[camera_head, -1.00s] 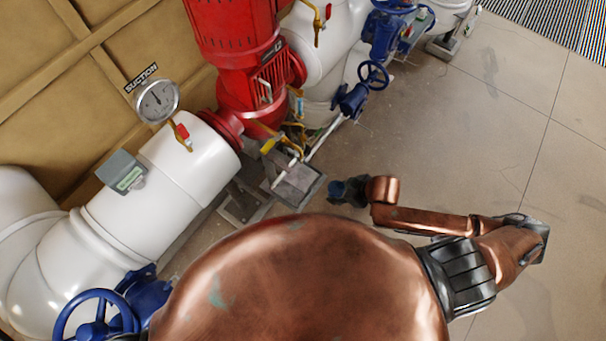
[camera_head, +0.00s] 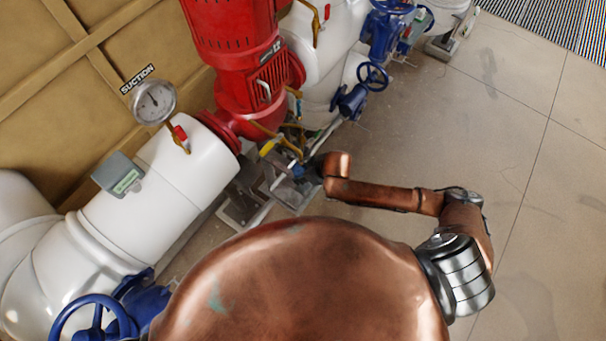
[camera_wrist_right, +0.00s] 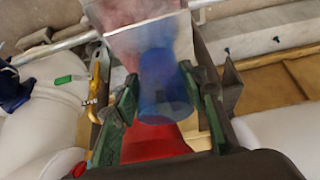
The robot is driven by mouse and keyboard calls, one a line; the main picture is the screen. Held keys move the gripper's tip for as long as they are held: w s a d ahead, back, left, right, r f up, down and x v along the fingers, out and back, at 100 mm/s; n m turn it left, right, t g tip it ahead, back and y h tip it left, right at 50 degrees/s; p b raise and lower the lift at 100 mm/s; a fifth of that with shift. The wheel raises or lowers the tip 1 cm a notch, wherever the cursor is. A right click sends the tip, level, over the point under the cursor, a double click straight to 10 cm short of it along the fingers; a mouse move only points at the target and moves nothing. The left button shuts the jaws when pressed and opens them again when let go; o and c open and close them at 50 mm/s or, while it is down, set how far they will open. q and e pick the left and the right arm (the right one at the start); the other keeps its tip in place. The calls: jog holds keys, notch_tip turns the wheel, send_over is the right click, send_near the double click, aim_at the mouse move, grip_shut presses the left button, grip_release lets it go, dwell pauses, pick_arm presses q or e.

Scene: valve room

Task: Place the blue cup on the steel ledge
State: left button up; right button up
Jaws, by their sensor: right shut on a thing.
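The blue cup (camera_wrist_right: 165,88) is between the two green-padded fingers of my right gripper (camera_wrist_right: 168,82) in the right wrist view, and the gripper is shut on it. In the head view my right gripper (camera_head: 308,170) is small and dark, at the steel ledge, and the cup (camera_head: 297,172) is hard to make out there. The steel ledge (camera_head: 289,197) is a grey plate low beside the red pump. A grey plate that looks like this ledge (camera_wrist_right: 140,36) is against the cup's far end in the right wrist view. I cannot tell whether they touch. My left gripper is not in view.
The red pump (camera_head: 240,70) and yellow-handled small valves (camera_head: 268,147) stand close behind the ledge. A blue handwheel (camera_head: 372,76) and white pipes (camera_head: 180,170) flank it. Open floor (camera_head: 440,140) lies to the right.

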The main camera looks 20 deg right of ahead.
jog(key=shift+f, duration=0.45)
jog(key=shift+f, duration=0.1)
jog(key=o, duration=1)
jog(key=p+v, duration=0.2)
jog(key=v, duration=1)
